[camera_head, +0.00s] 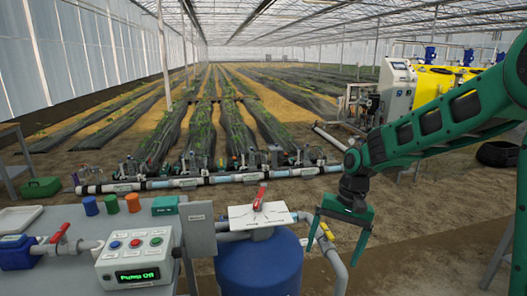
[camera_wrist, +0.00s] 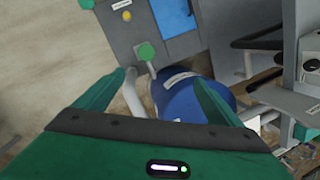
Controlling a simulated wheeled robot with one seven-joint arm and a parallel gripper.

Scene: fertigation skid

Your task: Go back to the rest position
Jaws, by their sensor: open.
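My gripper (camera_head: 331,257) is green and hangs fingers-down at the right of the head view, on my green arm. Its fingers are spread with nothing between them. In the wrist view the two fingers (camera_wrist: 163,78) also stand apart. The gripper is to the right of a blue barrel (camera_head: 258,268) and close to a grey pipe with a yellow handle (camera_head: 326,231). I cannot tell if it touches the pipe. The barrel also shows beyond the fingers in the wrist view (camera_wrist: 172,102).
A red-handled valve (camera_head: 259,197) sits on a white plate above the barrel. A control box (camera_head: 136,258) reading "Pump Off" stands on the bench at left, with coloured caps (camera_head: 111,204) behind it. A white manifold pipe (camera_head: 220,179) crosses beyond. Open floor lies right of my gripper.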

